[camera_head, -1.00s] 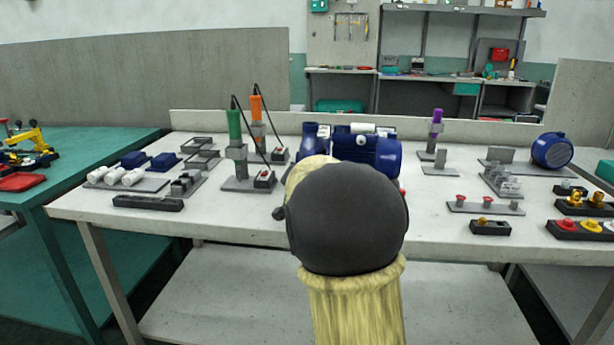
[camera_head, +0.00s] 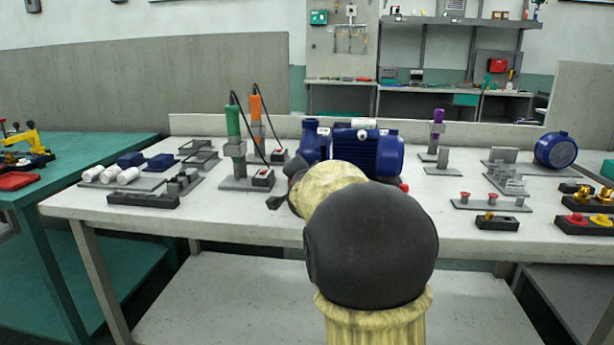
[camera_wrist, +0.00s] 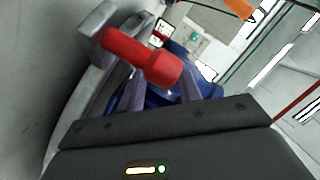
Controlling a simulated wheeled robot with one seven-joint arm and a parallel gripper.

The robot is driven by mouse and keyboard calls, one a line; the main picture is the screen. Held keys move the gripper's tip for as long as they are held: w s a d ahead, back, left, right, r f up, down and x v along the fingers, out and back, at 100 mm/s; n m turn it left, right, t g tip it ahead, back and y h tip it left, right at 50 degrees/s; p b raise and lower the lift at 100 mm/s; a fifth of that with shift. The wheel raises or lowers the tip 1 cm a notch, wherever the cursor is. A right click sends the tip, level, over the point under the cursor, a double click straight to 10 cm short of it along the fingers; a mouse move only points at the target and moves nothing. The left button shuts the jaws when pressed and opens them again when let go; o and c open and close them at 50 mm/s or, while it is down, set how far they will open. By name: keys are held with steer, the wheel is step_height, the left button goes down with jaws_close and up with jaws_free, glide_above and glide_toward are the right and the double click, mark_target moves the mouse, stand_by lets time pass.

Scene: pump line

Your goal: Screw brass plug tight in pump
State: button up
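The blue pump (camera_head: 375,152) stands on the table's middle, partly hidden behind my arm. I cannot make out a plug in it. In the head view my gripper is mostly hidden behind my arm, left of the pump. In the wrist view my gripper (camera_wrist: 162,88) has its fingers around the thick end of a red-handled tool (camera_wrist: 138,52) with a grey metal head. It looks gripped. The blue pump body shows behind the fingers. A small brass piece (camera_head: 489,216) sits in a black holder on the right of the table.
A green-handled tool (camera_head: 233,122) and an orange-handled tool (camera_head: 256,107) stand upright left of the pump, with cables. A purple-handled tool (camera_head: 438,117) stands right. A plate with red knobs (camera_head: 518,206) lies at right front. The left front holds trays and white cylinders (camera_head: 128,175).

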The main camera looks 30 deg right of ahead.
steer(key=shift+r+p, duration=0.1)
steer(key=shift+p, duration=0.4)
steer(key=shift+r+n+p, duration=0.1)
steer(key=shift+n+p, duration=0.4)
steer(key=shift+p, duration=0.35)
steer(key=n+p, duration=0.1)
steer(key=p, duration=0.2)
steer(key=shift+n+g, duration=0.3)
steer(key=shift+f+h+p, duration=0.2)
steer(key=shift+h+p, duration=0.1)
steer(key=shift+p, duration=0.1)
